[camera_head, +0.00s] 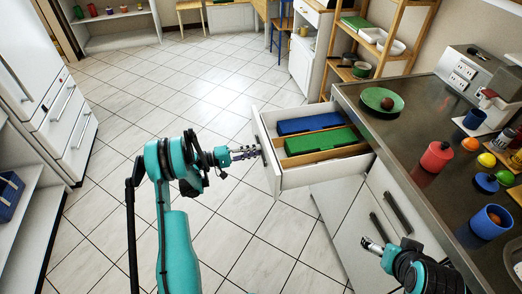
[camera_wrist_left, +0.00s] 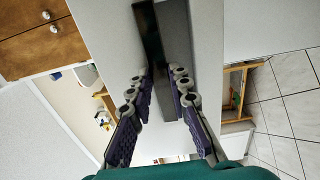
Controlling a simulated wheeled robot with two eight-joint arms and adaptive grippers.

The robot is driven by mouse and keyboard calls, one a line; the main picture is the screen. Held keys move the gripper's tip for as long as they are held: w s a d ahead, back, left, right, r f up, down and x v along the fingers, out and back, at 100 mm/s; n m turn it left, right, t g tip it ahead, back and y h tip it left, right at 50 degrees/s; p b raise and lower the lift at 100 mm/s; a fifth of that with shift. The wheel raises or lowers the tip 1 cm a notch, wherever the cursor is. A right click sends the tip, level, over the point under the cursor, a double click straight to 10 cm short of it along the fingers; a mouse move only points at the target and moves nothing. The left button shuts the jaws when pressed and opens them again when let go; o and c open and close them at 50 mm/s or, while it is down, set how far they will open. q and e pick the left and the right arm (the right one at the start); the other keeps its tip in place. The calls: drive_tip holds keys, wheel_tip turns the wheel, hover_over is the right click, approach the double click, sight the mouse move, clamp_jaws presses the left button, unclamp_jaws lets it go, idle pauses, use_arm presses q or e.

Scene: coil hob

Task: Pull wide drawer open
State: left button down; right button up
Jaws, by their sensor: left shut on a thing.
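The wide drawer (camera_head: 268,165) stands pulled out from the counter on the right, with a white front and wooden dividers. Inside it lie a blue box (camera_head: 310,123) and a green box (camera_head: 322,140). My left gripper (camera_head: 257,151) is at the outer face of the drawer front, shut on the drawer's dark handle. In the left wrist view the dark handle (camera_wrist_left: 149,35) runs between my gripper's purple-padded fingers (camera_wrist_left: 162,98). My right gripper (camera_head: 375,246) is low beside the counter, near the closed lower fronts; its jaws are too small to read.
The counter (camera_head: 408,128) holds a green plate (camera_head: 382,101), a red jar (camera_head: 437,156), a blue cup (camera_head: 490,221) and several fruits. Closed fronts with dark handles (camera_head: 397,212) lie below. Tiled floor (camera_head: 130,100) is clear left of the drawer. A wooden shelf stands behind.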

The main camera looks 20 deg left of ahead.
use_arm(q)
drive_tip(key=shift+s, duration=0.1)
drive_tip(key=c, duration=1.4)
unclamp_jaws()
drive_tip(key=shift+a, duration=0.1)
drive_tip(key=shift+a, duration=0.1)
drive_tip(key=v, duration=1.1)
drive_tip(key=shift+s+a, duration=0.2)
drive_tip(key=shift+a, duration=0.1)
